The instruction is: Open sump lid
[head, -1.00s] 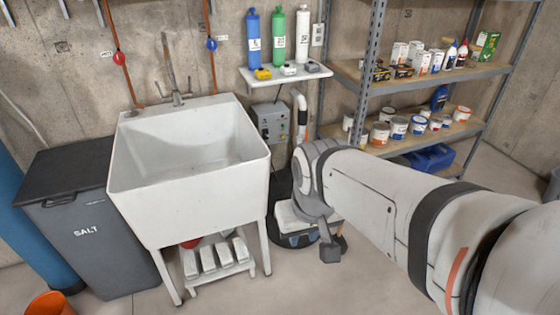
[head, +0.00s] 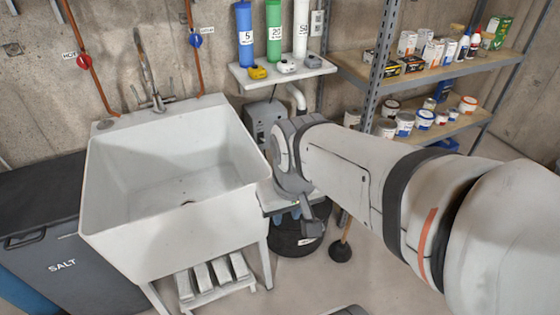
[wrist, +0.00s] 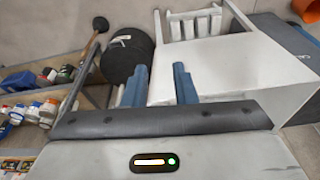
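The sump lid (head: 296,245) is a round black cover with a small white label, low at floor level to the right of the sink. In the head view my arm and wrist hide its upper part. In the wrist view the black lid (wrist: 127,58) appears beyond my fingers, a little left of centre. My gripper (wrist: 160,84) is open, its two blue fingers apart with nothing held between them. The gripper also shows in the head view (head: 291,214), above the lid and apart from it.
A white utility sink (head: 175,235) stands left of my gripper. A plunger (head: 341,248) stands right of the lid. A steel shelf (head: 440,68) with cans is at the right. A grey salt bin (head: 55,265) is left. Floor in front is mostly clear.

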